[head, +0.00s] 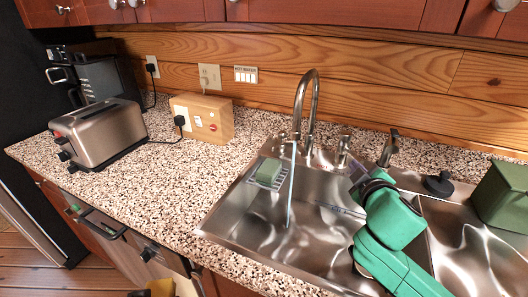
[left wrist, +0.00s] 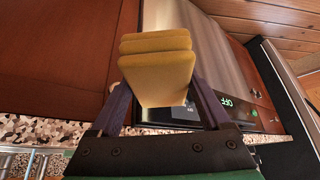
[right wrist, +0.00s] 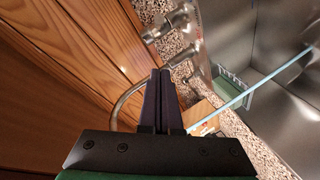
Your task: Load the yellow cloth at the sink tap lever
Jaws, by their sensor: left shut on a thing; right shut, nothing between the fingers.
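The yellow cloth (left wrist: 158,75), a folded thick pad, is held between the fingers of my left gripper (left wrist: 160,95) in the left wrist view. Its yellow edge (head: 161,288) also shows at the bottom of the head view, low in front of the counter. The curved sink tap (head: 313,95) stands behind the basin, with a thin bluish water stream falling from it. Small levers flank the spout, one at the right (head: 343,149). My right gripper (head: 358,172) is shut and empty over the basin's back edge, near that lever. In the right wrist view its closed fingertips (right wrist: 160,75) point toward the tap fittings.
A green sponge (head: 268,172) lies on a rack at the basin's left. A green box (head: 503,195) stands at the right. A toaster (head: 98,131) and a wooden socket box (head: 202,117) stand on the speckled counter; the counter between them and the sink is clear.

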